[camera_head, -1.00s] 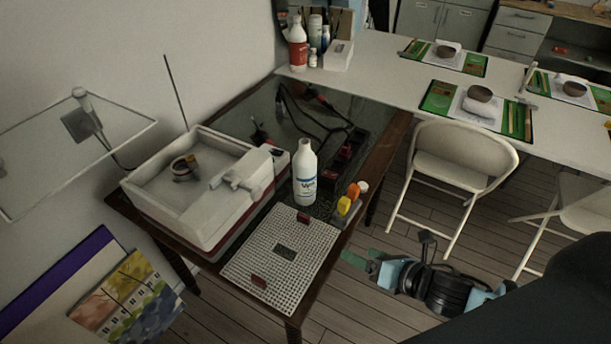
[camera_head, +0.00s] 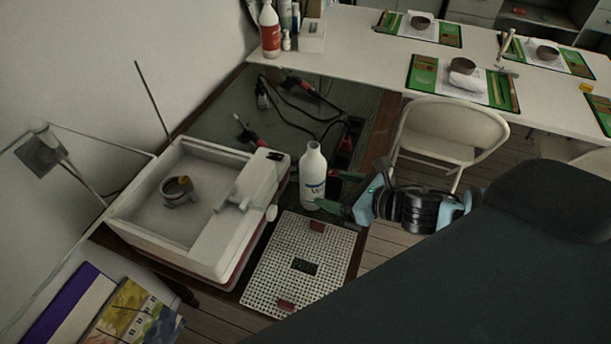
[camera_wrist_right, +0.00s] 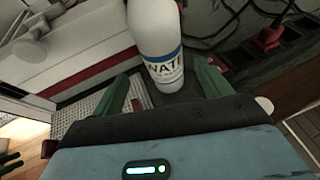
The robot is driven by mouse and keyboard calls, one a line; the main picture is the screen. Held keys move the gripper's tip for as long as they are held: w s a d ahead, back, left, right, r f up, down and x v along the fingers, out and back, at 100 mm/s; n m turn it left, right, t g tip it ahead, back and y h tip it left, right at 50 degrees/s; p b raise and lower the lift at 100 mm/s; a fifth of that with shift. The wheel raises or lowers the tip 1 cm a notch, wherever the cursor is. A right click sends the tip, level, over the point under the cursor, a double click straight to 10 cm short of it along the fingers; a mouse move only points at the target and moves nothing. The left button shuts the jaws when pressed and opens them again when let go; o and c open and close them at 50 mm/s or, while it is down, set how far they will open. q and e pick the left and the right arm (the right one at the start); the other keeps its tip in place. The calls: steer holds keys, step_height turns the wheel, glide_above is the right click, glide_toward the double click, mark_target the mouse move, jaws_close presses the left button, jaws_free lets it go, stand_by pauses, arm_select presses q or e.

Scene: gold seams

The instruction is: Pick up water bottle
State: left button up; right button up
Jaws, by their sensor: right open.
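The white water bottle (camera_head: 312,178) with a blue-banded label stands upright on the dark table, beside the white basin machine. My right gripper (camera_head: 340,192) is open at the bottle's right side, its green fingers pointing left toward it. In the right wrist view the bottle (camera_wrist_right: 156,45) is straight ahead, and the open green fingers (camera_wrist_right: 160,95) lie on either side of its lower part. I cannot tell whether either finger touches it. My left gripper is not in view.
The white basin machine (camera_head: 150,245) stands left of the bottle. A white grid mat (camera_head: 285,270) lies in front. Black cables and red plugs (camera_head: 345,145) lie behind. A folding chair (camera_head: 450,125) stands beyond, by the long white table (camera_head: 360,60).

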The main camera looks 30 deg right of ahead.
mark_target(322, 182)
steer(key=shift+w+f, duration=0.1)
steer(key=shift+w, duration=0.2)
steer(key=shift+x, duration=0.75)
steer(key=shift+w+a, duration=0.1)
steer(key=shift+a, duration=0.05)
steer(key=shift+w, duration=0.25)
steer(key=x, duration=0.4)
steer(key=shift+w+r, duration=0.25)
steer(key=shift+w+a+f, duration=0.15)
steer(key=shift+w, duration=0.1)
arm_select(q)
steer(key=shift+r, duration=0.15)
